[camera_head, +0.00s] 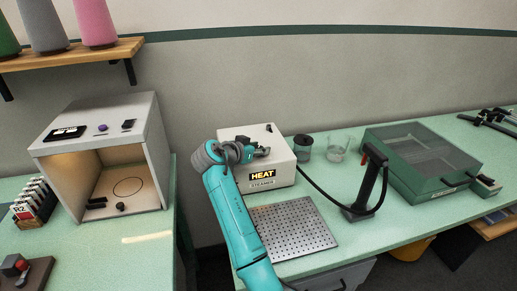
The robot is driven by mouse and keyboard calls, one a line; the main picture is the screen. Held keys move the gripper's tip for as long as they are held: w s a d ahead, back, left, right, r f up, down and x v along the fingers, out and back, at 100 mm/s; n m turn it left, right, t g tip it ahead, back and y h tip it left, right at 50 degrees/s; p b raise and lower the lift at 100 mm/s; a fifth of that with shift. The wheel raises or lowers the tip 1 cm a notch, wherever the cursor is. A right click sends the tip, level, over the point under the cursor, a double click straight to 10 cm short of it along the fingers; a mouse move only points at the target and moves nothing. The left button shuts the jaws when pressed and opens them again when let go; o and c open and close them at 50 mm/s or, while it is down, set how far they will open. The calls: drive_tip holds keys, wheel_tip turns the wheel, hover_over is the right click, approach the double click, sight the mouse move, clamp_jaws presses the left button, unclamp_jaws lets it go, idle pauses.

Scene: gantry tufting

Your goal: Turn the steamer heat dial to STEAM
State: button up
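The steamer (281,172) is a white box on the green worktop, with HEAT and STEAMER labels on its front. My gripper (262,152) is over the steamer's top front area, above the HEAT label. The heat dial cannot be made out; my gripper and wrist cover part of the box. I cannot tell whether the gripper touches the steamer or whether its fingers are open or shut. A small dark part (269,128) shows on the steamer's top at the back.
A perforated metal plate (295,228) lies in front of the steamer. A dark lidded cup (303,148), a clear glass (337,147) and a black hand tool on a stand (367,187) with a hose are to the right. A green case (420,160) stands beyond. A light booth (150,125) stands left.

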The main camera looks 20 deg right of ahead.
drive_tip(key=shift+o, duration=1.3)
drive_tip(key=v, duration=1.2)
